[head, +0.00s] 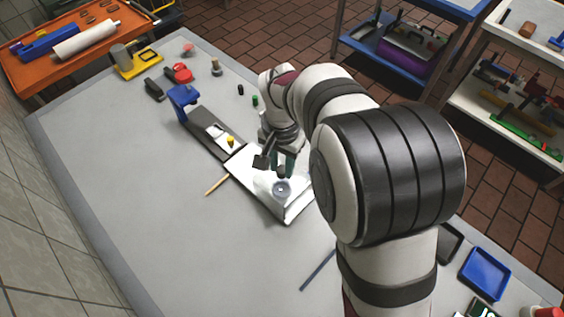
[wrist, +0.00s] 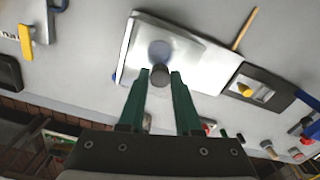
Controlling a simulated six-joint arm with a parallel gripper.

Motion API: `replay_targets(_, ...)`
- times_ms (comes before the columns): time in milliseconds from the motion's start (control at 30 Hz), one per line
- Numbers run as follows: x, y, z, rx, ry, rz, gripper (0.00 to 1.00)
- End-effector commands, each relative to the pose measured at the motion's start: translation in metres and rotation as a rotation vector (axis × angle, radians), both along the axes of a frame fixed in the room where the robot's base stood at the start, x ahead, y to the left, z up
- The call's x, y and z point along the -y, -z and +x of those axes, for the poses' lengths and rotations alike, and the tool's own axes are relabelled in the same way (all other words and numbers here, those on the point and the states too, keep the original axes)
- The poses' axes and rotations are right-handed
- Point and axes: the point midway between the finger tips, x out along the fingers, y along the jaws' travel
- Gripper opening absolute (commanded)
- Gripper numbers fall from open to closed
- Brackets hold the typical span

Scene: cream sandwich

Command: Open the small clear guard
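A white, shiny plate (head: 300,208) lies on the grey table, and it also shows in the wrist view (wrist: 205,65). A small round clear piece (head: 281,188), which looks like the guard, is on the plate; it also shows in the wrist view (wrist: 160,49). A dark grey round knob (wrist: 159,76) is beside it in the wrist picture. My gripper (wrist: 160,75) has its green fingers apart, one on each side of the knob. I cannot tell whether they touch it. In the head view my gripper (head: 283,168) is over the plate; my arm hides ground to the right.
A black base with a blue upright (head: 183,100) and a yellow knob (head: 231,140) adjoins the plate. A wooden stick (head: 216,185) lies to the left. A blue tray (head: 485,274) is at lower right. The table's left side is clear.

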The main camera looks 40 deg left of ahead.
Motion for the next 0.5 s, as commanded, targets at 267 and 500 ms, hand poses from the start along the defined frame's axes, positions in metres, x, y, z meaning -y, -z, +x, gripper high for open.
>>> replay_targets(267,0.0,-0.0003,0.0,0.0,0.0,0.0,0.0)
replay_targets(500,0.0001,-0.0004,0.0,0.0,0.0,0.0,0.0)
